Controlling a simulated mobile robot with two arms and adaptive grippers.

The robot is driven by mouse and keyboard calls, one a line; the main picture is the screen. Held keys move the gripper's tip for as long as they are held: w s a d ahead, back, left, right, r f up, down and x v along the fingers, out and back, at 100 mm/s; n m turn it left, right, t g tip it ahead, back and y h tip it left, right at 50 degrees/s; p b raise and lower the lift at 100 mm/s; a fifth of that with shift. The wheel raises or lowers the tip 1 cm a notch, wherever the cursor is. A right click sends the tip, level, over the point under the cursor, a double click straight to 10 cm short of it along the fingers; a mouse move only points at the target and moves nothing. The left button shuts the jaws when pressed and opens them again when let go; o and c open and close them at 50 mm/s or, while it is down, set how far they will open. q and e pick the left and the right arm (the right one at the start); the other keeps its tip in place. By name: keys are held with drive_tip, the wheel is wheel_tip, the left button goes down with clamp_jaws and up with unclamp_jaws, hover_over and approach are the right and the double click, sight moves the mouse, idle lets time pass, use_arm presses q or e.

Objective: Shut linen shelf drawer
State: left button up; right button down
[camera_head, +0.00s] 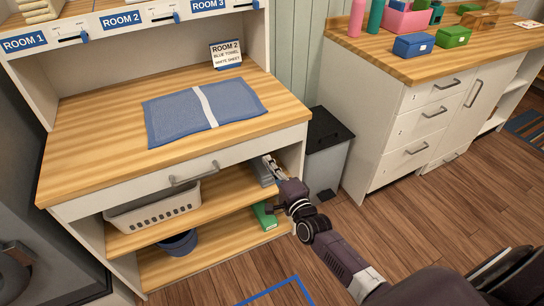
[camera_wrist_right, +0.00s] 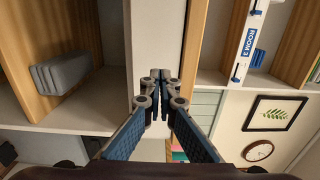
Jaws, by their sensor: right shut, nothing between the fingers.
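The linen shelf (camera_head: 140,120) is a white unit with a wooden top. Its wide white drawer front (camera_head: 120,193), with a grey bar handle (camera_head: 193,175), sits just under the wooden top. The front looks about flush with the top's edge; any small gap cannot be told. My right gripper (camera_head: 272,167) is near the right end of the drawer front, slightly below it, partly hidden by its own wrist. In the right wrist view, the gripper (camera_wrist_right: 160,76) is shut and empty, its tips against or close before a white panel (camera_wrist_right: 158,30). My left gripper is out of view.
A blue towel (camera_head: 180,118) with a white band and a ROOM 2 card (camera_head: 226,56) are on top. A grey bin (camera_head: 327,165) and white cabinet (camera_head: 385,130) stand right. Floor in front is clear.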

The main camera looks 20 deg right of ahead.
drive_tip(key=s, duration=0.7)
drive_tip(key=s+a+f+n+g, duration=0.1)
drive_tip(key=s+f+n+g, duration=0.4)
drive_tip(key=f, duration=0.6)
drive_tip(key=s+a+f+n+g, duration=0.1)
drive_tip(key=s+f+n, duration=0.1)
drive_tip(key=s+f, duration=0.75)
drive_tip(key=s+f+n+g, duration=0.3)
drive_tip(key=s+f+n, duration=0.1)
drive_tip(key=f, duration=1)
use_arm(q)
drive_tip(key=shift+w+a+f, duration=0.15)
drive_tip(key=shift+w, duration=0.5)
use_arm(e)
drive_tip(key=s+f+n+g, duration=0.4)
drive_tip(key=s+f, duration=0.3)
drive_tip(key=s, duration=0.8)
drive_tip(key=s+a+f+n+g, duration=0.1)
drive_tip(key=s+f+n+g, duration=0.3)
drive_tip(key=s, duration=1)
wheel_tip(320, 180, down, 3)
drive_tip(key=shift+s+a+f+n+h, duration=0.2)
drive_tip(key=shift+s+n+h, duration=0.15)
drive_tip(key=shift+n, duration=0.25)
